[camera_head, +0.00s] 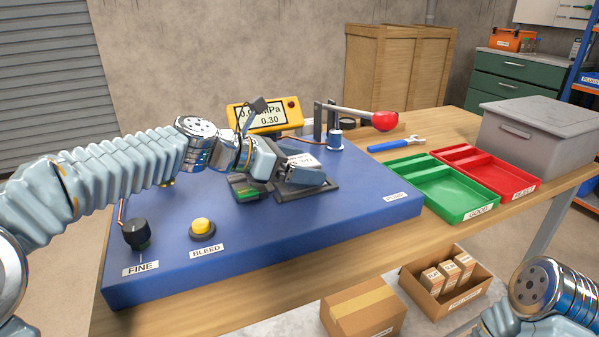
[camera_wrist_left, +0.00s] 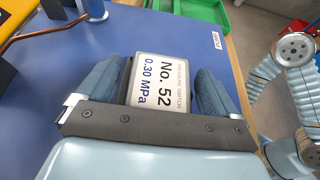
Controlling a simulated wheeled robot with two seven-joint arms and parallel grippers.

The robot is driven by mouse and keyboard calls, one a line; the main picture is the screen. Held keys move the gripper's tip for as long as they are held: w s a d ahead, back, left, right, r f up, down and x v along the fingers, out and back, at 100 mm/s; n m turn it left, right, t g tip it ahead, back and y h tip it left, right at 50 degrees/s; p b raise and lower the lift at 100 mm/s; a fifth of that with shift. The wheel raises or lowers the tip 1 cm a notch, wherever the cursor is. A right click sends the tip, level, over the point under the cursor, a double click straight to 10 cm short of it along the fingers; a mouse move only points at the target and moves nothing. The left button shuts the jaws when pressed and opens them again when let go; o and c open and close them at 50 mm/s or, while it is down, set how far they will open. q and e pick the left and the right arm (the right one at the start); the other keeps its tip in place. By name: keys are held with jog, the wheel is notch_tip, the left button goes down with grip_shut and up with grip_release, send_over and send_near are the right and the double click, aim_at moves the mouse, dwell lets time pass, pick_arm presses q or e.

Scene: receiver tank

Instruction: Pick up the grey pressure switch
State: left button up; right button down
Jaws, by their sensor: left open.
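The pressure switch (camera_wrist_left: 162,85) shows in the left wrist view by its white label, reading "No. 52" and "0.30 MPa". In the head view its label (camera_head: 304,159) is partly covered by my left gripper (camera_head: 292,167). In the left wrist view my left gripper (camera_wrist_left: 160,95) is open, with one blue-grey finger on each side of the switch. Whether either finger touches it I cannot tell. The switch is on a dark holder on the blue panel (camera_head: 350,215). My right gripper is not in view; only part of my right arm shows.
A yellow gauge display (camera_head: 266,115) and a red-knobbed lever (camera_head: 384,121) stand behind the gripper. Green tray (camera_head: 440,190), red tray (camera_head: 490,170), blue wrench (camera_head: 396,145) and grey box (camera_head: 540,135) lie right. The yellow BLEED button (camera_head: 202,226) and black FINE knob (camera_head: 136,233) are front left.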

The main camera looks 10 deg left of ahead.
pick_arm(q)
jog(key=shift+x, duration=0.85)
jog(key=shift+r, duration=0.1)
jog(key=c, duration=1.4)
